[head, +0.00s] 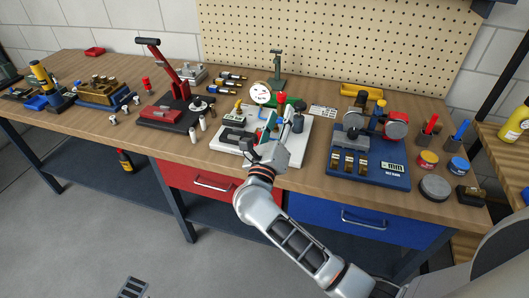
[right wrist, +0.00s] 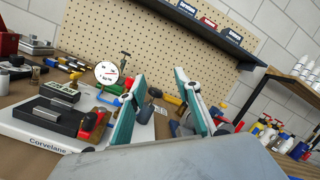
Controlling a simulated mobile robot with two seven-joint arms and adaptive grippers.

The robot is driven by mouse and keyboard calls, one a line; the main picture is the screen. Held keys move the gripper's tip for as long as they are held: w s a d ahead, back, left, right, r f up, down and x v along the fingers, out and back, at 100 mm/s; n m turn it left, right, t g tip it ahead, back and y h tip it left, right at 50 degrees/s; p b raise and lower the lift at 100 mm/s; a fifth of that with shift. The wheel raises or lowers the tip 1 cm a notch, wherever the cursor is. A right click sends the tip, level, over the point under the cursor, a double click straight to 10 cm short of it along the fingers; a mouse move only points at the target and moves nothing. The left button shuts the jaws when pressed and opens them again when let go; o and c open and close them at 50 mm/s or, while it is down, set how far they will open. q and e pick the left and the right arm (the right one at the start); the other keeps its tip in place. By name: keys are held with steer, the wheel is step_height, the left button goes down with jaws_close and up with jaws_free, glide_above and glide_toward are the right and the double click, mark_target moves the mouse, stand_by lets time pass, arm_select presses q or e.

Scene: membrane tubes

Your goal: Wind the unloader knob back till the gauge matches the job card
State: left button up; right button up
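A white-based pump unit (head: 225,143) stands on the bench, and its base also shows in the right wrist view (right wrist: 35,136). Its round white gauge (head: 260,93) faces me and also shows in the right wrist view (right wrist: 106,72); I cannot read its needle. A red knob (head: 281,97) stands right of the gauge, just beyond my right gripper (head: 288,118). A white printed card (head: 322,111) lies right of the unit, its print too small to read. My right gripper is over the unit's right side, its teal fingers (right wrist: 160,82) apart with nothing held. My left gripper is out of view.
A red lever press (head: 165,105) stands left of the unit. A blue-based machine (head: 368,168) stands close on its right, with tins (head: 434,187) beyond. A pegboard (head: 340,45) rises behind. Small white parts lie on the bench left of the unit.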

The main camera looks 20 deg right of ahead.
steer(key=s+a+f+n+t+y, duration=0.2)
steer(key=s+n+y, duration=0.1)
steer(key=n, duration=0.5)
steer(key=s+a+f+n+t+y, duration=0.1)
steer(key=s+a+n+t+y, duration=0.2)
steer(key=n+y, duration=0.3)
steer(key=shift+s+a+f+n+t, duration=0.3)
steer(key=shift+f+n, duration=0.1)
steer(key=shift+n, duration=1.1)
steer(key=shift+w, duration=0.1)
